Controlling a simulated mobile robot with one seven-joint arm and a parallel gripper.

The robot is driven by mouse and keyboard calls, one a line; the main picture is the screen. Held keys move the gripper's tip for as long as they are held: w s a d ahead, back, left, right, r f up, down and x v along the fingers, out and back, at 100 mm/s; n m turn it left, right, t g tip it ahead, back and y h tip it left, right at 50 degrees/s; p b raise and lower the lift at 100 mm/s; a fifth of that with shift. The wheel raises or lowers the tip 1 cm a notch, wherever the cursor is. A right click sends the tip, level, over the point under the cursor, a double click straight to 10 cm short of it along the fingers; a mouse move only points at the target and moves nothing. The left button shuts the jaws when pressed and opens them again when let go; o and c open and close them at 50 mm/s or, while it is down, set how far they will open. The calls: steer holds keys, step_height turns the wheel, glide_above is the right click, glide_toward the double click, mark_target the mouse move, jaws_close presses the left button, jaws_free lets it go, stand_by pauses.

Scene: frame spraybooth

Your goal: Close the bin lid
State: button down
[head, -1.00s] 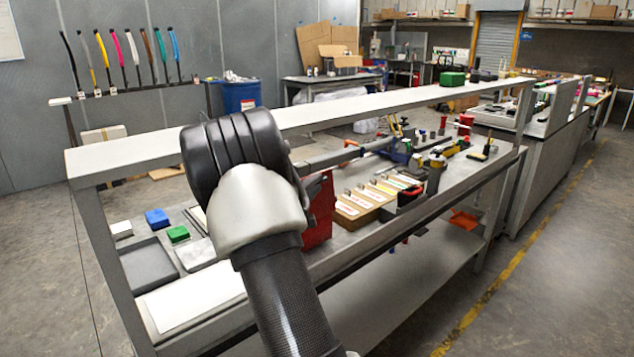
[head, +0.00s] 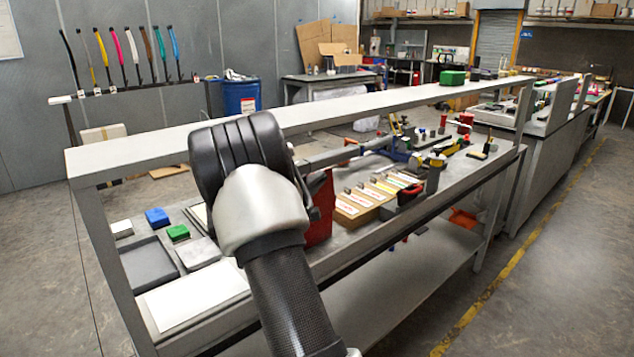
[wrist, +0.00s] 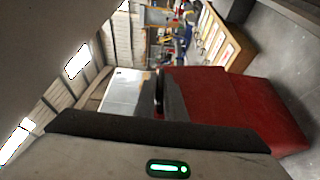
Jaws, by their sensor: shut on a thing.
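A red bin (head: 320,212) stands on the workbench, mostly hidden behind my arm in the head view. In the wrist view, which is turned on its side, the red bin body (wrist: 235,100) fills the right middle. A shiny grey panel (wrist: 124,90), seemingly the bin's lid, stands up from the red body. My gripper (wrist: 159,93) shows as a dark narrow finger against this panel and is shut on it. The grip itself is partly hidden. In the head view, my wrist covers the fingers.
Cardboard boxes with labels (head: 360,200) stand just right of the bin. A grey tray (head: 148,264), blue block (head: 157,218) and green block (head: 178,233) lie to the left. A long upper shelf (head: 350,105) runs behind my wrist.

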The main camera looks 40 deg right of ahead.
steer(key=shift+w+a+r+n+y+p, duration=0.1)
steer(key=shift+w+n+y+p, duration=0.1)
steer(key=shift+w+n, duration=0.3)
steer(key=shift+w+r+n+y+p, duration=0.15)
steer(key=shift+w+n, duration=0.15)
steer(key=shift+w, duration=0.35)
steer(key=w+a+f+n+g+y+b, duration=0.1)
steer(key=w+f+n+g+b, duration=0.1)
steer(key=w+f+n, duration=0.3)
steer(key=shift+w+f+n+g, duration=0.3)
steer(key=shift+w+f, duration=1.9)
steer(key=shift+w, duration=1.05)
steer(key=shift+a+f+y, duration=0.1)
steer(key=shift+y, duration=0.15)
steer(key=c, duration=2.1)
jaws_free()
steer(key=shift+f, duration=0.15)
steer(key=shift+f, duration=0.1)
steer(key=shift+a, duration=0.15)
